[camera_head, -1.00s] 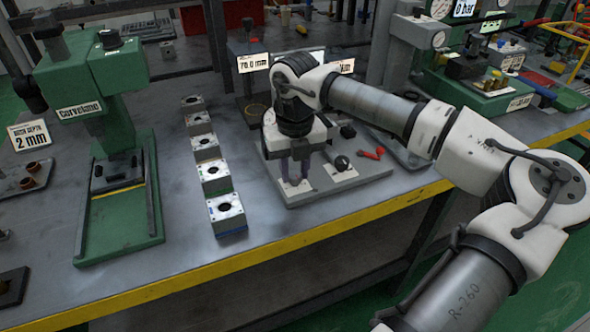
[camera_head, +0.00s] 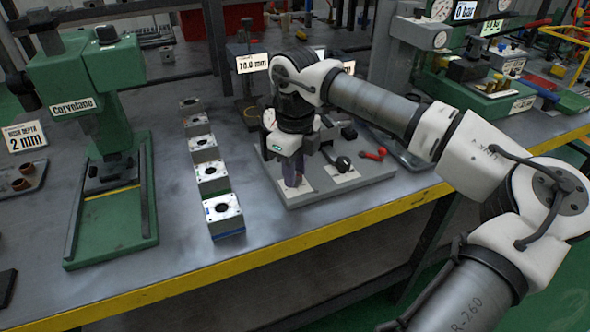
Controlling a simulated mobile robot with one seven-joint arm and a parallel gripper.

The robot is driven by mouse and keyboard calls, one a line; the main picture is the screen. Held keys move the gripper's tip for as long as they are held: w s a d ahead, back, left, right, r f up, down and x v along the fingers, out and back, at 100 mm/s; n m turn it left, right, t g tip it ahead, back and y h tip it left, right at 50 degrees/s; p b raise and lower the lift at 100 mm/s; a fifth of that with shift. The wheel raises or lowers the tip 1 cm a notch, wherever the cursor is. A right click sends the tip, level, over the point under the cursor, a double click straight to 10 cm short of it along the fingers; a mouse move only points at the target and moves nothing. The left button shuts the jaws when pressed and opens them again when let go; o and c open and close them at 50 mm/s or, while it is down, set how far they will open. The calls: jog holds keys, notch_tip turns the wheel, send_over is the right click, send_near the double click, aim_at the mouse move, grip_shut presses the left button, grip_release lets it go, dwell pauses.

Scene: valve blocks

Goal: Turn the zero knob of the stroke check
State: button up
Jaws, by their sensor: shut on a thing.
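The stroke check shows as a grey base plate (camera_head: 345,192) on the bench, with a sign reading about 70.0 mm (camera_head: 253,63) behind it. My gripper (camera_head: 293,182) points straight down over the plate's left front part, above a pale label patch. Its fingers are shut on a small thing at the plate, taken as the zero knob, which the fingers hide. To the right on the plate are a black round knob (camera_head: 342,164) on a pale label and a red handle (camera_head: 375,154). My gripper is apart from both.
A row of several metal valve blocks (camera_head: 222,208) stands left of the plate. Left of them is a green press (camera_head: 108,230). A green-based pressure rig (camera_head: 490,100) stands at the back right. The yellow bench edge (camera_head: 270,255) runs along the front.

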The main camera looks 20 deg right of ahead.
dwell(0.4)
jog(key=o, duration=1)
jog(key=shift+c, duration=0.2)
jog(key=shift+r, duration=0.1)
notch_tip(320, 180, up, 14)
jog(key=shift+f, duration=0.2)
